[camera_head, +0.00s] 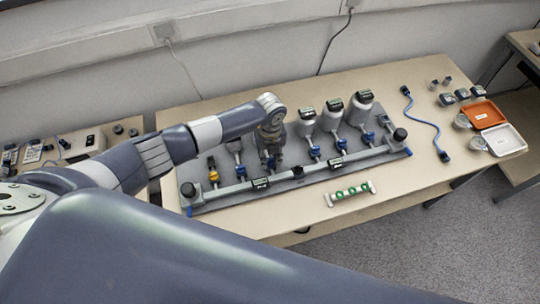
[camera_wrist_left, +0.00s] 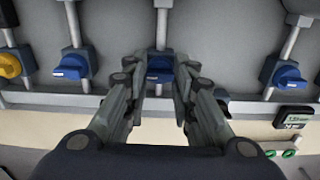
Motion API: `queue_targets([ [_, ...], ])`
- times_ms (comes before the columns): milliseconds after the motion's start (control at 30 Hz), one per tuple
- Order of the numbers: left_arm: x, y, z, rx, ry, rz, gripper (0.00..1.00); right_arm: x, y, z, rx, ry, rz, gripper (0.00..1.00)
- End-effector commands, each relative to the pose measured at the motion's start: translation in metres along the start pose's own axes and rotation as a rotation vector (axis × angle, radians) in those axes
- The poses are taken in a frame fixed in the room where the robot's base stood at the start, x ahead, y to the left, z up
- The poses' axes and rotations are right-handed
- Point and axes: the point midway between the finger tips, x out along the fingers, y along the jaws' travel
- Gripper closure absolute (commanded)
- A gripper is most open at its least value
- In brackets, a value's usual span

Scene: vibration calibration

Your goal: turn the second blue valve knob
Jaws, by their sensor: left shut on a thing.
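My left gripper (camera_head: 271,160) reaches down over the grey manifold rig (camera_head: 225,197) on the table. In the left wrist view, its two fingers (camera_wrist_left: 160,82) are on either side of a blue valve knob (camera_wrist_left: 160,67), the second blue one from the left, and are shut on it. The first blue knob (camera_wrist_left: 72,66) is to its left, and it also shows in the head view (camera_head: 240,171). A yellow knob (camera_wrist_left: 8,66) is farther left. Another blue knob (camera_wrist_left: 287,75) is to the right. The held knob is mostly hidden by the gripper in the head view. My right gripper is not in view.
A blue cable (camera_head: 424,122), an orange tray (camera_head: 484,114) and a white tray (camera_head: 505,140) are at the right. The table's front right is clear.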

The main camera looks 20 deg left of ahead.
Motion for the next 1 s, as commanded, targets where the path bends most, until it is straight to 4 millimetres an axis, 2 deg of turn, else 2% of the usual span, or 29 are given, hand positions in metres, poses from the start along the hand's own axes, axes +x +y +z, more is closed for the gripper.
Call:
queue_targets([
  [567,0.0002,0.0001,-0.0002,-0.036,0.000,0.000,1.00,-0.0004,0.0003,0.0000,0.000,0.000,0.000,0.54],
  [600,0.0002,0.0001,-0.0002,-0.036,0.001,0.000,0.74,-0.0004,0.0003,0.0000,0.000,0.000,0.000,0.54],
  [700,0.0002,0.0001,-0.0003,-0.036,0.001,0.000,0.55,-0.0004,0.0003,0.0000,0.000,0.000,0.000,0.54],
  [1000,-0.0002,-0.0001,-0.0001,-0.035,0.000,0.000,0.55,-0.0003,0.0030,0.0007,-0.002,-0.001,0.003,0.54],
])
